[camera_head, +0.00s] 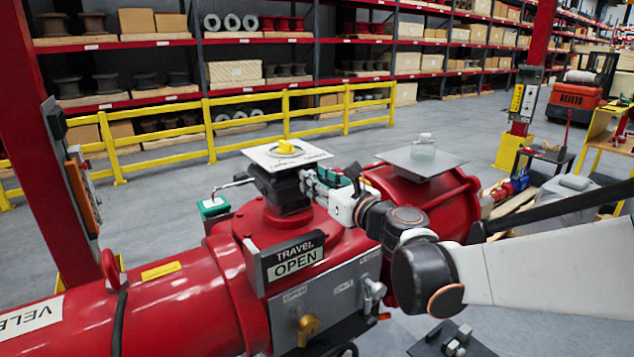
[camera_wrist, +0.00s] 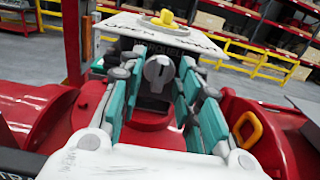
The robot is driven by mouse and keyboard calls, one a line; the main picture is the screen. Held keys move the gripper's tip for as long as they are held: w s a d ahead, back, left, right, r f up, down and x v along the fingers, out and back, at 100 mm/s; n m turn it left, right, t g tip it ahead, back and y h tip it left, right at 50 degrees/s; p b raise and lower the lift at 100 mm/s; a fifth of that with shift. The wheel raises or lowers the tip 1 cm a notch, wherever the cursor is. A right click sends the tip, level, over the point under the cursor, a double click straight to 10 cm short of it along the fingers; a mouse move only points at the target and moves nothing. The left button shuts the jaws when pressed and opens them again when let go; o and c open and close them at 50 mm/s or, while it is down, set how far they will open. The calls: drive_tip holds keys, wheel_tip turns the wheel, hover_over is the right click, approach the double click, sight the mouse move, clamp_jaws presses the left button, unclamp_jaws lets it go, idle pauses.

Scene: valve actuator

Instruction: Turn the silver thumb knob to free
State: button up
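A silver knob (camera_wrist: 159,72) with a dark slot-like mark shows in the wrist view on the black housing (camera_wrist: 152,98) below the white indicator plate (camera_wrist: 165,32). My gripper (camera_wrist: 163,60) has its teal-padded fingers open, one on each side of this knob. I see gaps between the pads and the knob; how deep it sits between them is unclear. In the head view my gripper (camera_head: 318,182) is at the right side of the black housing (camera_head: 282,192) and hides that knob. Another silver winged knob (camera_head: 374,292) is on the grey front panel (camera_head: 340,296).
The red valve body (camera_head: 180,305) lies under my arm. A yellow pointer (camera_head: 287,147) tops the white plate. A sign (camera_head: 293,262) reads TRAVEL OPEN. A grey plate (camera_head: 420,163) carries a clear jar.

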clamp_jaws()
drive_tip(key=shift+n, duration=0.3)
drive_tip(key=n+b, duration=0.2)
drive_tip(key=n, duration=0.4)
drive_tip(key=n+b, duration=0.2)
drive_tip(key=n, duration=0.4)
drive_tip(key=shift+s+a+f+b, duration=0.1)
drive_tip(key=shift+a+b, duration=0.05)
drive_tip(key=shift+b, duration=0.25)
idle(0.4)
unclamp_jaws()
drive_tip(key=shift+s, duration=0.1)
